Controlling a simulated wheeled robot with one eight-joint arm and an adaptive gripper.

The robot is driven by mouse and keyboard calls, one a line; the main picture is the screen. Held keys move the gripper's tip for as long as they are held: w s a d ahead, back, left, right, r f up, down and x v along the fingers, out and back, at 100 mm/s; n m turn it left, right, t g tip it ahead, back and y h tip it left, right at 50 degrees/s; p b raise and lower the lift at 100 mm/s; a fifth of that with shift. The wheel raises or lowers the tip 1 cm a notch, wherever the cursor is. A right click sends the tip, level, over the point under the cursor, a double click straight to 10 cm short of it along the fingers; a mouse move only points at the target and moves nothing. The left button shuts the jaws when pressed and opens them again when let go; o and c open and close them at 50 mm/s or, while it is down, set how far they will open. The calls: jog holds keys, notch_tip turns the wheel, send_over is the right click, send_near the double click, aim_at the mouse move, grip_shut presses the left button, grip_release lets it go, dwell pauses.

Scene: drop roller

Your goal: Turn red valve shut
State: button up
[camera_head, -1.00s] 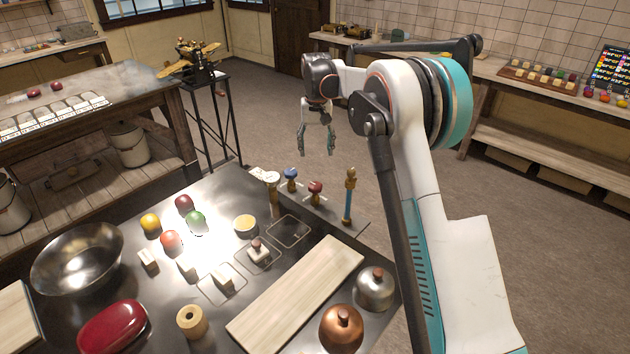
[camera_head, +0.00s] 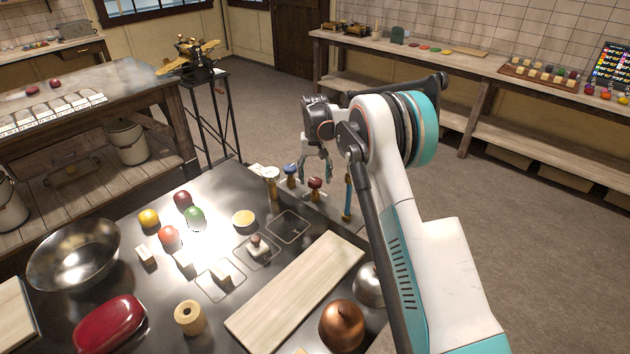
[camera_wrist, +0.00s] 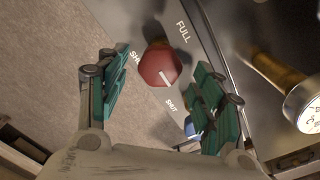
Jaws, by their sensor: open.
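The red valve (camera_head: 315,184) stands on a plate at the far edge of the metal table, beside the blue valve (camera_head: 290,172). In the wrist view the red valve's knob (camera_wrist: 160,66) has a white line on top, pointing down and right towards a "SHUT" label; a "FULL" label is above right. My gripper (camera_head: 316,172) is open above the red valve. In the wrist view its green-padded fingers (camera_wrist: 160,85) are on either side of the knob, apart from it. The blue valve (camera_wrist: 192,126) is partly hidden behind the right finger.
A brass post with a round dial (camera_head: 271,178) stands left of the valves; its dial (camera_wrist: 308,103) is close to the right finger in the wrist view. A blue and brass post (camera_head: 348,198) stands to the right. Blocks, balls and a wooden board (camera_head: 295,290) lie nearer on the table.

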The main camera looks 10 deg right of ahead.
jog(key=shift+f, duration=0.9)
jog(key=c, duration=1.1)
jog(key=shift+o, duration=0.2)
